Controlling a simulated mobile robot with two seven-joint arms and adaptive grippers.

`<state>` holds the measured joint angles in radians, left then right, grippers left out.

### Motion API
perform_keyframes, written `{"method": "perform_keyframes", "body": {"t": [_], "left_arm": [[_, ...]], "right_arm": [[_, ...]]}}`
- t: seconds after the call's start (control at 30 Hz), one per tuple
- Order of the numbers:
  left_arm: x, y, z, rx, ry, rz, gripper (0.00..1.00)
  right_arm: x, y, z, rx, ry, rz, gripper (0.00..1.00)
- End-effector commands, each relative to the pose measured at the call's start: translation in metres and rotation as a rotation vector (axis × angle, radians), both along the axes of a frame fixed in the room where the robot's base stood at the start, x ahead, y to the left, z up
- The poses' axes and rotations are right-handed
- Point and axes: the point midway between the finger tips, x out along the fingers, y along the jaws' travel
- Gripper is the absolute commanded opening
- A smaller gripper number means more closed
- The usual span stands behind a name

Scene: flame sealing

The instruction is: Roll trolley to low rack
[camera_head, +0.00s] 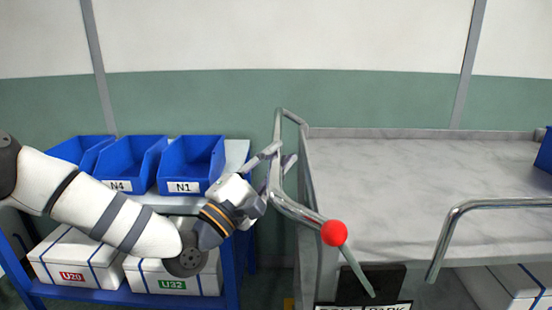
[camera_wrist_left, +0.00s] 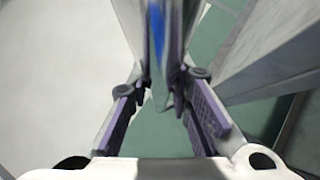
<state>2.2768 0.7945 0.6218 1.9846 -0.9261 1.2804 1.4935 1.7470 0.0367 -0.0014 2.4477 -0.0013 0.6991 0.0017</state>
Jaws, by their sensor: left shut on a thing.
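The trolley (camera_head: 420,165) has a pale grey, marbled flat top and fills the right half of the head view. Its bent metal handle (camera_head: 277,185) stands at its left end. My left gripper (camera_head: 279,160) is shut on the upright part of this handle. In the left wrist view, the purple-padded fingers (camera_wrist_left: 163,110) stand on either side of the blurred metal bar. A lever with a red knob (camera_head: 334,233) slants beside the handle, above a partly cut-off label (camera_head: 362,306). A low blue rack (camera_head: 233,270) stands at the left. My right gripper is not in view.
Blue bins marked N4 (camera_head: 128,165) and N1 (camera_head: 190,165) stand on the rack's upper shelf. White boxes U20 (camera_head: 75,258) and U32 (camera_head: 172,272) lie below. A metal rail (camera_head: 490,205) crosses at the right. A narrow gap separates rack and trolley.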

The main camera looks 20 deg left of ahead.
Motion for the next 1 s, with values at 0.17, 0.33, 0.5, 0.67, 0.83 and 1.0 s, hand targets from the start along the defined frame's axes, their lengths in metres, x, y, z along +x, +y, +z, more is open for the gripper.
{"method": "perform_keyframes", "body": {"t": [0.17, 0.33, 0.5, 0.67, 0.83, 1.0], "left_arm": [[0.001, 0.004, 0.001, -0.001, -0.006, 0.01, 0.0], [0.001, 0.005, 0.001, -0.001, -0.006, 0.012, 0.21], [0.001, 0.003, 0.001, -0.001, -0.004, 0.009, 0.4], [0.0, 0.003, 0.001, -0.001, -0.003, 0.006, 0.4], [-0.014, 0.009, -0.007, -0.002, 0.0, 0.008, 0.4], [-0.054, 0.026, -0.025, -0.004, 0.001, 0.009, 0.4]], "right_arm": [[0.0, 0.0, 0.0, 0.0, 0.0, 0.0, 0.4], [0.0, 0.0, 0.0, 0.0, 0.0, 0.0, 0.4], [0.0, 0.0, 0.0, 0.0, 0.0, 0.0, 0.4], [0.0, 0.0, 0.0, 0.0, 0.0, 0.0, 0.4], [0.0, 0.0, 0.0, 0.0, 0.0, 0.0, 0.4], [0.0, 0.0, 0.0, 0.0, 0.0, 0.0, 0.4]]}}
